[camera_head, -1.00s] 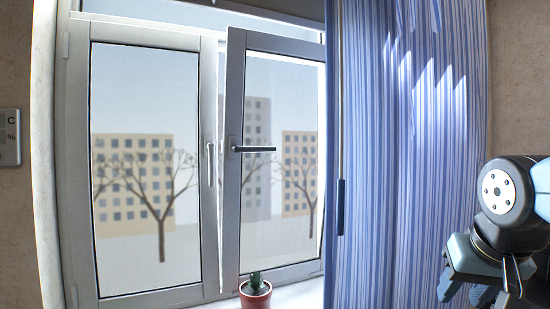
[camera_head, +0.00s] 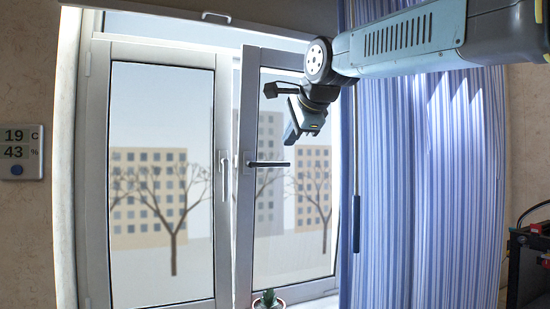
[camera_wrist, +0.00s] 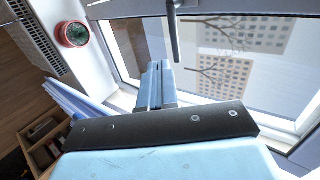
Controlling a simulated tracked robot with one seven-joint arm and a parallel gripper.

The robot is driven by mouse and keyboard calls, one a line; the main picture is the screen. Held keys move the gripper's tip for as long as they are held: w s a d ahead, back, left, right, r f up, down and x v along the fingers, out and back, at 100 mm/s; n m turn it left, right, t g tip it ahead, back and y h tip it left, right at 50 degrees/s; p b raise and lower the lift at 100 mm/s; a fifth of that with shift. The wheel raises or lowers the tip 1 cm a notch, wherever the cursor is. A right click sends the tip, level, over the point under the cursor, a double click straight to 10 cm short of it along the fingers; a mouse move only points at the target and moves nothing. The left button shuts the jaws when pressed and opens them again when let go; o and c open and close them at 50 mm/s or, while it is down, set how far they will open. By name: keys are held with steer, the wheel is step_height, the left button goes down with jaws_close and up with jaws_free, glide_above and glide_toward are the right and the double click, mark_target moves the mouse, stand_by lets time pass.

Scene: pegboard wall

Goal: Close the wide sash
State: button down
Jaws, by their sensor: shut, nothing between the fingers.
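The window has a left sash (camera_head: 205,190) with an upright handle, flush in its frame. The right sash (camera_head: 247,215) stands ajar, with a gap along its left edge. Its dark handle (camera_head: 268,164) lies horizontal, and a dark handle also hangs at the top of the wrist view (camera_wrist: 173,35). I cannot tell for certain which sash is the wide one. My gripper (camera_head: 302,127) is shut and empty, in front of the right sash, above and right of its handle and apart from it. In the wrist view its fingers (camera_wrist: 157,85) are together.
A potted cactus (camera_head: 267,299) stands on the sill below the right sash; its red pot shows in the wrist view (camera_wrist: 74,34). A striped blue curtain (camera_head: 415,200) hangs at right. A white radiator (camera_wrist: 32,35) and wooden box (camera_wrist: 47,140) are below.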

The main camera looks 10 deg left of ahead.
steer(key=r+x, duration=0.1)
steer(key=x, duration=1.2)
steer(key=shift+w+a, duration=0.35)
steer(key=shift+w, duration=0.2)
steer(key=shift+r, duration=0.15)
